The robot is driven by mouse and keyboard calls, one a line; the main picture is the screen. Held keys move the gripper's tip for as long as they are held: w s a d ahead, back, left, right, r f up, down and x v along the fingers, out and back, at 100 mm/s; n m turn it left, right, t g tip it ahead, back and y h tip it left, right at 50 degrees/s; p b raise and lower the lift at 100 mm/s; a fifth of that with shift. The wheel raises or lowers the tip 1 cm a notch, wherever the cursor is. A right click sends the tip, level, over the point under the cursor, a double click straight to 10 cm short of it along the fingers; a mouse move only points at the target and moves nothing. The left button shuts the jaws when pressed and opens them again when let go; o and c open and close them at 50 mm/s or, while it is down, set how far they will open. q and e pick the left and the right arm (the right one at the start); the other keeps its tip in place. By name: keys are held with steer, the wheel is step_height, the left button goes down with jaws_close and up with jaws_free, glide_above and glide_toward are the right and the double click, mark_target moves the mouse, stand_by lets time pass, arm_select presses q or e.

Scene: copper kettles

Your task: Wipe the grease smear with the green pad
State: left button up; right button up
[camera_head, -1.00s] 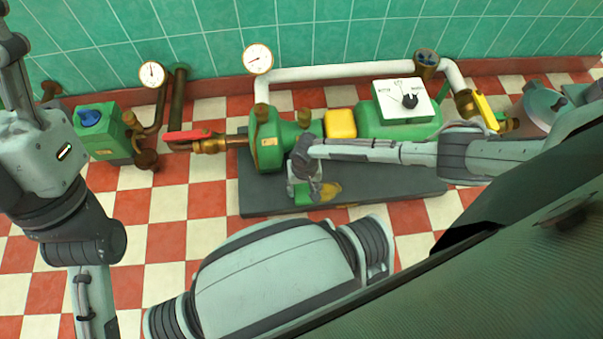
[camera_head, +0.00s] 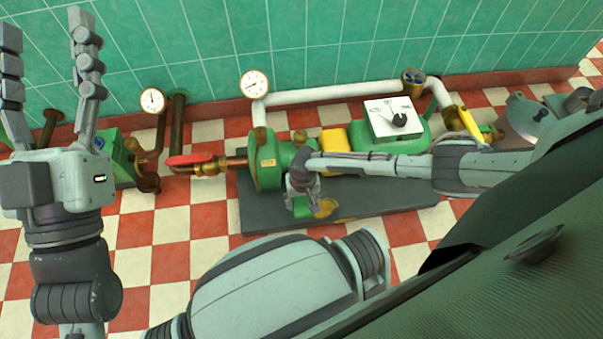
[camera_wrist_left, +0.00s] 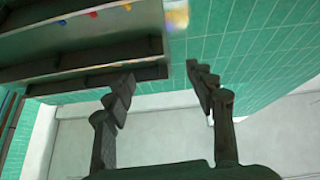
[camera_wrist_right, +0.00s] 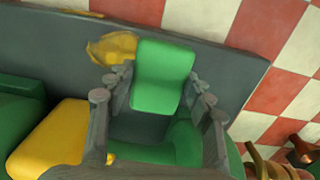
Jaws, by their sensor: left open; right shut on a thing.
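My right gripper (camera_wrist_right: 158,95) is shut on the green pad (camera_wrist_right: 163,78), a soft block held between its fingers over the dark grey base plate (camera_head: 400,203). The grease smear (camera_head: 325,207) is a yellow-brown patch on that plate. In the right wrist view the smear (camera_wrist_right: 113,48) lies just left of the pad, partly hidden by it. I cannot tell whether the pad touches the plate. In the head view the gripper (camera_head: 300,192) is just left of the smear. My left gripper (camera_head: 50,85) is open and empty, raised with fingers up; it also shows in the left wrist view (camera_wrist_left: 165,95).
The green pump (camera_head: 268,160), yellow coupling (camera_head: 334,140) and white dial box (camera_head: 393,118) stand along the plate's back. A red-handled valve (camera_head: 190,159) and gauges (camera_head: 254,84) are further left. The checkered floor in front is clear.

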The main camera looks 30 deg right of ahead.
steer(key=shift+r+p, duration=0.5)
steer(key=shift+r, duration=0.1)
arm_select(q)
steer(key=shift+w+a+f+g+y+p, duration=0.15)
steer(key=shift+w+f+g+y, duration=0.15)
steer(key=shift+f+g, duration=0.5)
steer(key=shift+w+d+f+g+y+p, duration=0.15)
steer(key=shift+w+f+g, duration=0.3)
steer(key=shift+f, duration=0.65)
steer(key=shift+w+a+f+g+y+p, duration=0.15)
steer(key=shift+f+g+y, duration=0.1)
steer(key=shift+f+g, duration=0.6)
arm_select(e)
steer(key=shift+r, duration=0.4)
arm_select(q)
steer(key=shift+f, duration=0.1)
